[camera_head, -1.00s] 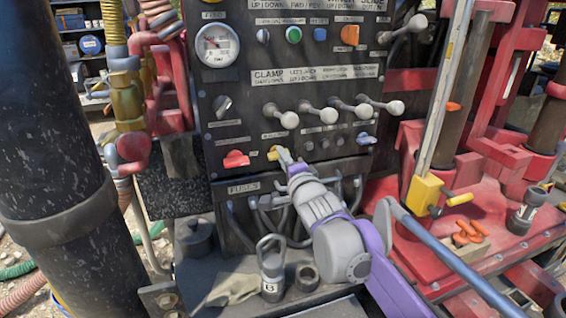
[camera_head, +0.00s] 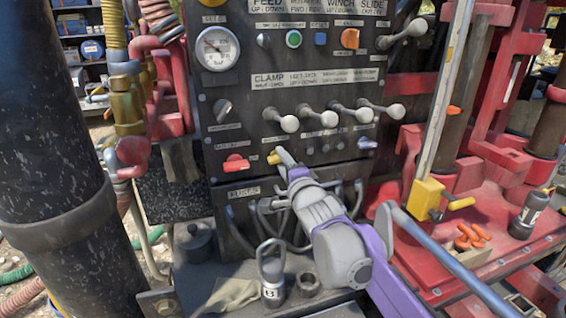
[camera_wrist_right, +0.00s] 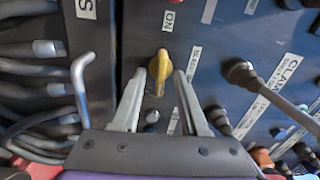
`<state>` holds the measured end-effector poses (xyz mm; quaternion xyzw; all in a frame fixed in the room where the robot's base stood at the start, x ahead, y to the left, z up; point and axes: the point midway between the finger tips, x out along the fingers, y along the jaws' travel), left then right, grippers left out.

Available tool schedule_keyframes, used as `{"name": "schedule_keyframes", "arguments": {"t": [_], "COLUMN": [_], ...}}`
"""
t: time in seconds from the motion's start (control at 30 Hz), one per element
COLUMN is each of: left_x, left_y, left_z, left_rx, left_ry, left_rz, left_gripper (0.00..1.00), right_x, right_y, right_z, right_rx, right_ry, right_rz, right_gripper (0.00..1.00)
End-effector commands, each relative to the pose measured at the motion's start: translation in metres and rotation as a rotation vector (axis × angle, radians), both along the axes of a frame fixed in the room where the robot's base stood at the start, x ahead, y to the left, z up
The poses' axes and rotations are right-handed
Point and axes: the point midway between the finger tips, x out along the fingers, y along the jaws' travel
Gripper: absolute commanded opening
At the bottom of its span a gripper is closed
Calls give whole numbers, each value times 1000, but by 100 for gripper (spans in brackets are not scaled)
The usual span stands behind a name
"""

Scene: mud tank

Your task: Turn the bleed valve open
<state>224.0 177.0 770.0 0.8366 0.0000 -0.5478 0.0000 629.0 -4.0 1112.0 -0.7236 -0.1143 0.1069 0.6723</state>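The bleed valve is a small yellow handle (camera_head: 273,157) low on the dark control panel, right of a red knob. In the right wrist view the yellow handle (camera_wrist_right: 161,64) stands between and slightly beyond the fingertips. My right gripper (camera_head: 283,156) is at the valve, its fingers partly hiding that spot in the head view. In the right wrist view the gripper (camera_wrist_right: 159,76) is open, one finger on each side of the handle, with a visible gap on both sides. My left gripper is not in view.
A red knob (camera_head: 236,163) sits close left of the valve. Ball-ended levers (camera_head: 289,123) project just above it. Cables (camera_head: 240,222) hang below.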

Motion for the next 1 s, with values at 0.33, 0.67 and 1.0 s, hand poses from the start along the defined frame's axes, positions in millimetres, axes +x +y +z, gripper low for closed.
{"name": "schedule_keyframes", "arguments": {"t": [0.33,0.67,1.0], "left_x": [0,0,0], "left_y": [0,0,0], "left_z": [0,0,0], "left_rx": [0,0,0], "left_ry": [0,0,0], "left_rz": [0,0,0], "left_gripper": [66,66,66], "right_x": [-18,-77,-103], "right_y": [-6,-25,-34], "right_z": [1,0,0], "right_rx": [0,0,0], "right_ry": [-1,-1,0], "right_rz": [-1,-1,0], "right_gripper": [44,44,44]}}
